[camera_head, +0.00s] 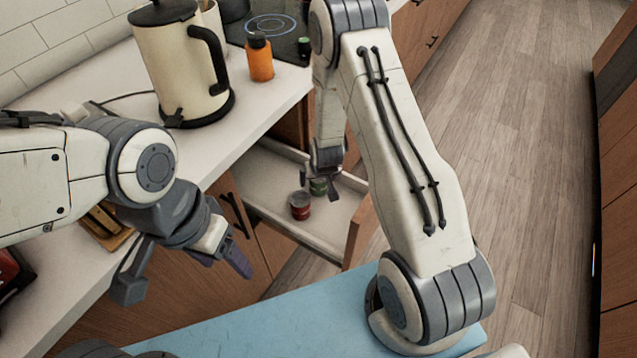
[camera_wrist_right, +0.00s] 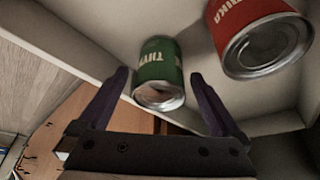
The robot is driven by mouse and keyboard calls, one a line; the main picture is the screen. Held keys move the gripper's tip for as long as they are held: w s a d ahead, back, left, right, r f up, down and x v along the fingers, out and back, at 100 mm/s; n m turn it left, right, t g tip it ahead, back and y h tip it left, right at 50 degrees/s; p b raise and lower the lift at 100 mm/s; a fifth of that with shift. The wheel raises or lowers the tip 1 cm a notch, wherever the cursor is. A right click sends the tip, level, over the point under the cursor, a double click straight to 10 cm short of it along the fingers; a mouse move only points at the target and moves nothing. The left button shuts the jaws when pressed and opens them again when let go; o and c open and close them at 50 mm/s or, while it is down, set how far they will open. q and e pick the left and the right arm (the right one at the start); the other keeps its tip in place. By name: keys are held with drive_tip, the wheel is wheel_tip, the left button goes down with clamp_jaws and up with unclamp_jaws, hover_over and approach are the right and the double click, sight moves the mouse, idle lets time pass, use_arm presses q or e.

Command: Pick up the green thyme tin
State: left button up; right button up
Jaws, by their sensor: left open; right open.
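The green thyme tin (camera_head: 319,187) stands in an open drawer, partly hidden by my right gripper (camera_head: 322,183) in the head view. In the right wrist view the green tin (camera_wrist_right: 158,64) shows its lettering and one round end, and it lies between the tips of my two open fingers (camera_wrist_right: 159,80). A gap shows on each side of it; how deep it sits between the fingers I cannot tell. My left gripper (camera_head: 184,276) is open and empty, in front of the counter and away from the drawer.
A red tin (camera_head: 300,205) stands close beside the green one; it also shows in the right wrist view (camera_wrist_right: 262,45). The open drawer (camera_head: 270,178) has walls around both tins. A cream kettle (camera_head: 178,65) and an orange bottle (camera_head: 259,60) stand on the counter (camera_head: 120,85).

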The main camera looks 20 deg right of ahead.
drive_tip(key=c, duration=1.5)
